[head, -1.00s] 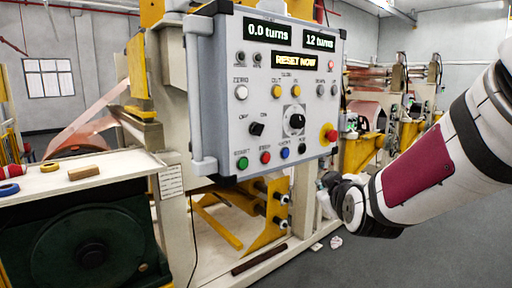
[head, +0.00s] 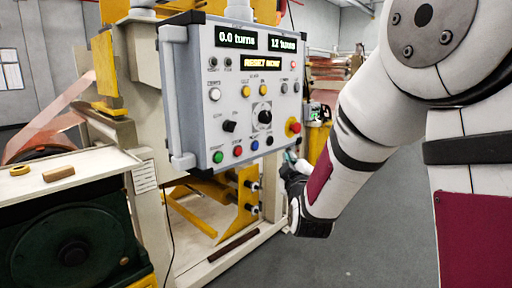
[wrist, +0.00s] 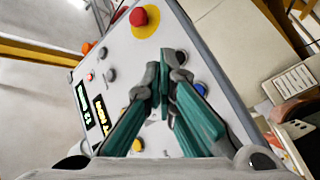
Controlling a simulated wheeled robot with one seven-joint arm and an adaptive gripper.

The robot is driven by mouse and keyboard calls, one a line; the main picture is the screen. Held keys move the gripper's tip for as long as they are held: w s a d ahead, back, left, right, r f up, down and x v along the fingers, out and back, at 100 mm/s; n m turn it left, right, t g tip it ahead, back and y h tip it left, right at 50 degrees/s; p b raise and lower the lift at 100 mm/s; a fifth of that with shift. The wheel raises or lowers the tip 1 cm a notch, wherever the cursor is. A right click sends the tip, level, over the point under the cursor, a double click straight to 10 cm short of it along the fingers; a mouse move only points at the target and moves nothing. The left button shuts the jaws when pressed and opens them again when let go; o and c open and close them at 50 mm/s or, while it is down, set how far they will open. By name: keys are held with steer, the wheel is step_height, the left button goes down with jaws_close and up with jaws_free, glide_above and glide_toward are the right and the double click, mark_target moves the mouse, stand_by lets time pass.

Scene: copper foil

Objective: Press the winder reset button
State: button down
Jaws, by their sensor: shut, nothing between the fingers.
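The blue button also shows in the wrist view (wrist: 201,89), just right of my fingertips. My gripper (wrist: 165,77) has teal fingers, shut and empty, pointing at the panel face. In the head view it is low at the panel's right, partly hidden. Contact cannot be told.
A red mushroom button on a yellow base (head: 293,127) sticks out at the panel's right, above my fingertips in the wrist view. A black rotary knob (head: 265,117) is at mid panel. A bench with a wooden block (head: 59,173) stands left. Grey floor is open at right.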

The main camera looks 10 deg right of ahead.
steer(key=w+a+b, duration=0.2)
steer(key=w+a, duration=0.3)
steer(key=w, duration=0.2)
steer(key=shift+b, duration=0.3)
steer(key=shift+w+a, duration=0.1)
steer(key=shift+w, duration=0.1)
stand_by(1.2)
steer(key=shift+w+a, duration=0.15)
steer(key=shift+w, duration=0.1)
steer(key=shift+w+a, duration=0.3)
steer(key=shift+w, duration=0.1)
stand_by(0.9)
steer(key=shift+s+d, duration=0.5)
steer(key=shift+s, duration=0.25)
steer(key=s+d+p, duration=0.1)
steer(key=s, duration=0.1)
steer(key=s+d+p, duration=0.1)
steer(key=s+d, duration=0.1)
stand_by(0.7)
